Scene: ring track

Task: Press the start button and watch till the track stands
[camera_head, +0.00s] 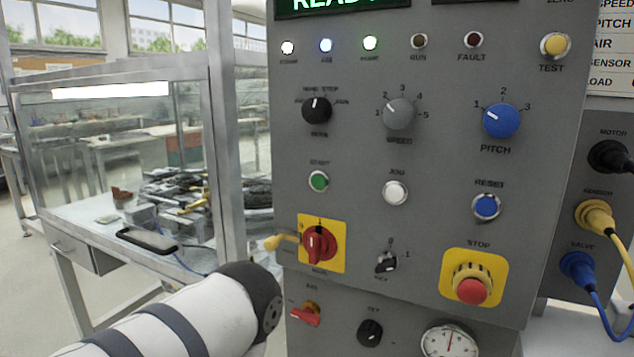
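The green start button (318,181) is on the left of the grey control panel (345,220), under the black mode knob (316,109). Nothing touches it. The white, blue and green lamps at left are lit; the run lamp (419,41) and fault lamp (472,40) look dark. A glass-walled bench (105,140) at left holds dark machinery (185,190); I cannot make out whether any of it moves. My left arm (185,318) enters from below; its gripper is not visible. My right arm is not in view.
A red stop button (471,290) sits on a yellow plate at lower right. Yellow and blue cables (624,255) hang at the right edge.

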